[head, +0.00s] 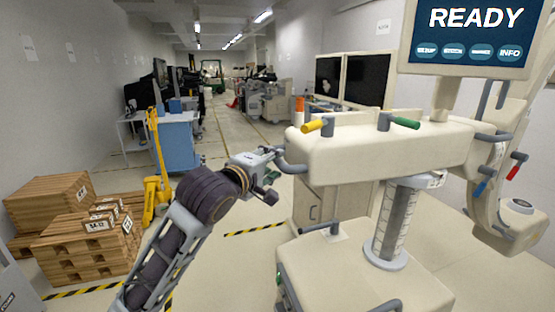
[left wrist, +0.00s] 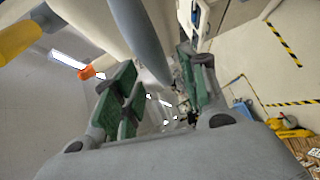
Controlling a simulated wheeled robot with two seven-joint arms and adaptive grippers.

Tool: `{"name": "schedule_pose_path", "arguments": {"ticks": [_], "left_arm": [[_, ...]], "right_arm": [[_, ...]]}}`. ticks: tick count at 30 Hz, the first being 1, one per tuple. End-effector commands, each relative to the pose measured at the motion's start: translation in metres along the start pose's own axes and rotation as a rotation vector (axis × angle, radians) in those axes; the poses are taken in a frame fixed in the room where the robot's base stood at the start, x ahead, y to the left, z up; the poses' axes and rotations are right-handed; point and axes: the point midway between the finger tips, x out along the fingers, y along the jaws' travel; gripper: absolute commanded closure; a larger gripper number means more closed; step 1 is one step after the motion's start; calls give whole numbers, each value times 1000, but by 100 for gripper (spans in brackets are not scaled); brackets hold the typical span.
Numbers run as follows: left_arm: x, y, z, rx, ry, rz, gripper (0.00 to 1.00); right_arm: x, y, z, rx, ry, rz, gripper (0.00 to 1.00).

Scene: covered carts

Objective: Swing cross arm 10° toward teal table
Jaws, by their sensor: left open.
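The cream cross arm (head: 385,155) is a thick horizontal beam on a grey column (head: 393,220). A grey bar handle (head: 290,165) sticks out at its left end. My left gripper (head: 273,175) is at this handle. In the left wrist view its green-padded fingers (left wrist: 155,75) stand apart, and the grey bar (left wrist: 140,40) runs down between them. I cannot tell whether either finger touches the bar. A yellow lever (head: 313,126) and a green lever (head: 404,122) sit on top of the beam. My right gripper is not in view. I cannot make out a teal table.
A screen reading READY (head: 468,32) stands above the beam at right. The cart's cream base (head: 355,275) is below. At left are wooden crates (head: 85,245), a yellow pallet jack (head: 157,180) and a blue cabinet (head: 178,145). Floor between them and the cart is open, with striped tape.

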Motion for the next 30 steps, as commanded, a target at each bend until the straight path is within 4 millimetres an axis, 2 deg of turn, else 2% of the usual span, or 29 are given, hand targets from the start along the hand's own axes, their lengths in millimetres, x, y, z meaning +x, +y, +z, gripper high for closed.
{"name": "schedule_pose_path", "arguments": {"ticks": [21, 30], "left_arm": [[32, 1, 0, 1, 1, 1, 58], [40, 0, 0, 1, 0, 0, 58]], "right_arm": [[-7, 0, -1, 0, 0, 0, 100], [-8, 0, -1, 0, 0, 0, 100]]}}
